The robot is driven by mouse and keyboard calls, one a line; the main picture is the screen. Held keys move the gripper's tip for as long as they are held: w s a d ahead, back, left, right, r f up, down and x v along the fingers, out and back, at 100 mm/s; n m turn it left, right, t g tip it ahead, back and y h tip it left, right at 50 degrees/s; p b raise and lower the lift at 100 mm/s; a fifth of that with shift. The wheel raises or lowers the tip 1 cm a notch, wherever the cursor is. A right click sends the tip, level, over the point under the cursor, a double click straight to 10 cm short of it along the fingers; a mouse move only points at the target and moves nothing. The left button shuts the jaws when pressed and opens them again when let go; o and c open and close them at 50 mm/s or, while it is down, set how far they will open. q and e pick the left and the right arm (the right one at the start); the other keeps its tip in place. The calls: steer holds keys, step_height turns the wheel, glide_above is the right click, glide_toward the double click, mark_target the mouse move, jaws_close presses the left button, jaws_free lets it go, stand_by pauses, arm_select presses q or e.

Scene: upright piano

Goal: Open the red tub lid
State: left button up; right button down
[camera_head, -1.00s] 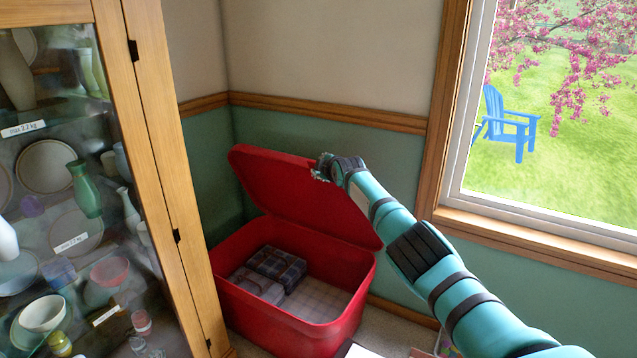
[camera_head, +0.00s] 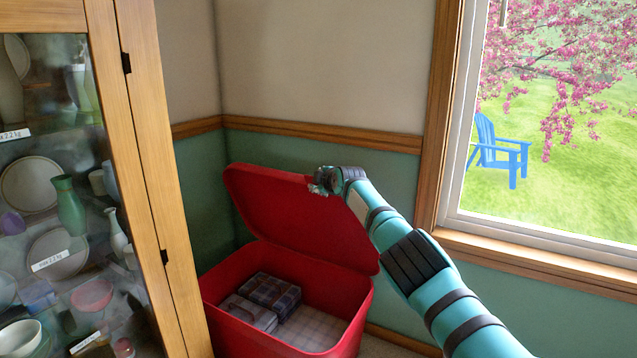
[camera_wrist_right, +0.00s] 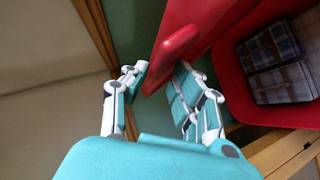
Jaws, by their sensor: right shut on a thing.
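The red tub (camera_head: 215,294) stands on the floor in the corner. Its red lid (camera_head: 290,220) is raised and leans back at a steep tilt, so the tub is open. My right gripper (camera_head: 322,181) is at the lid's upper right edge. In the right wrist view, the fingers of my right gripper (camera_wrist_right: 158,82) are on both sides of the lid's edge (camera_wrist_right: 176,44), shut on it. My left gripper is not in view.
A wood-framed glass cabinet (camera_head: 150,170) with vases, plates and bowls stands close on the left of the tub. Green wall with a wooden rail (camera_head: 320,134) is behind the lid. A window (camera_head: 540,130) is on the right.

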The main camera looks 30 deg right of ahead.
steer(key=c, duration=1.4)
jaws_free()
steer(key=shift+d+f, duration=0.2)
steer(key=shift+f, duration=0.15)
steer(key=shift+d, duration=0.1)
steer(key=shift+r, duration=0.2)
steer(key=v, duration=1.2)
steer(key=shift+f, duration=0.15)
